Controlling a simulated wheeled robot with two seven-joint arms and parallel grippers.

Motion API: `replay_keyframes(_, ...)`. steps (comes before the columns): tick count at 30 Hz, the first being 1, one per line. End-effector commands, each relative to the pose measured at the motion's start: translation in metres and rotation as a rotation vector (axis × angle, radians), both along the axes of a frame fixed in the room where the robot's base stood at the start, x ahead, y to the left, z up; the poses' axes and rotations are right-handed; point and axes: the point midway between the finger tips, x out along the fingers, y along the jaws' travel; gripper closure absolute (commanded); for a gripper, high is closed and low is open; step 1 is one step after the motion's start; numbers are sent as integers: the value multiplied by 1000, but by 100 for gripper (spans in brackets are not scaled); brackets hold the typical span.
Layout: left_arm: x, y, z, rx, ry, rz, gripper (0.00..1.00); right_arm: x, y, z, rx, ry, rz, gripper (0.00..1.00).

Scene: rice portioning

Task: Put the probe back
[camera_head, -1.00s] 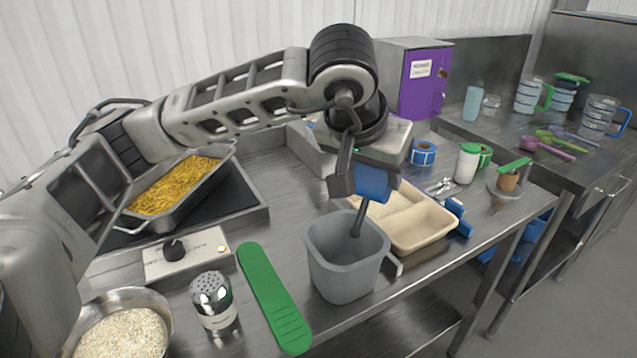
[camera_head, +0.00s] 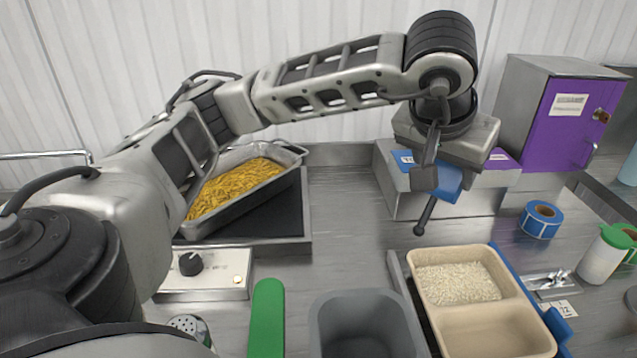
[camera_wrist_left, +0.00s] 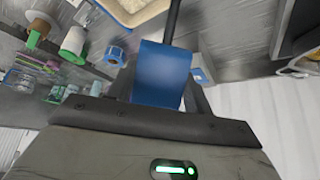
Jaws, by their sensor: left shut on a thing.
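My left gripper (camera_head: 428,178) is shut on the probe, which has a blue handle (camera_head: 449,184) and a dark rod with a rounded tip. The rod points down and slightly left, its tip in the air behind the tray. In the left wrist view the blue handle (camera_wrist_left: 162,75) sits between the fingers and the rod runs up out of the picture. The grey square container (camera_head: 365,312) stands at the bottom of the head view, cut off by its edge, nearer than the probe and apart from it. My right gripper is not in view.
A beige two-part tray (camera_head: 487,328) holds rice in its far compartment. A metal pan (camera_head: 290,152) of yellow food stands behind a control box (camera_head: 205,282). A green-handled tool (camera_head: 266,318), a blue label roll (camera_head: 541,219) and a purple-fronted box (camera_head: 563,125) are around.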

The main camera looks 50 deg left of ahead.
Motion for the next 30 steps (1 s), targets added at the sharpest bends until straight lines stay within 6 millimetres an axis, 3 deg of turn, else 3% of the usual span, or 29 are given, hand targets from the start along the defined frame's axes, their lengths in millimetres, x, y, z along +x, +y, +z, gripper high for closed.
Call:
replay_keyframes(1, -3, 17, -8, 5, -6, 72, 72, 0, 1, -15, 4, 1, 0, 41)
replay_keyframes(9, -50, 113, -18, -9, -13, 552, 72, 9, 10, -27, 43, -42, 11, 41)
replay_keyframes(15, -75, 146, -22, -30, -17, 745, 72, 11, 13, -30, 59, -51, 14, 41)
replay_keyframes(19, -63, 158, -34, -34, -13, 769, 72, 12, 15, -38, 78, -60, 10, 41)
replay_keyframes(25, -20, 181, -58, -36, -11, 767, 72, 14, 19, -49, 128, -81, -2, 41)
replay_keyframes(30, 10, 201, -75, -30, -11, 767, 72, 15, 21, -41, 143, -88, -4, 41)
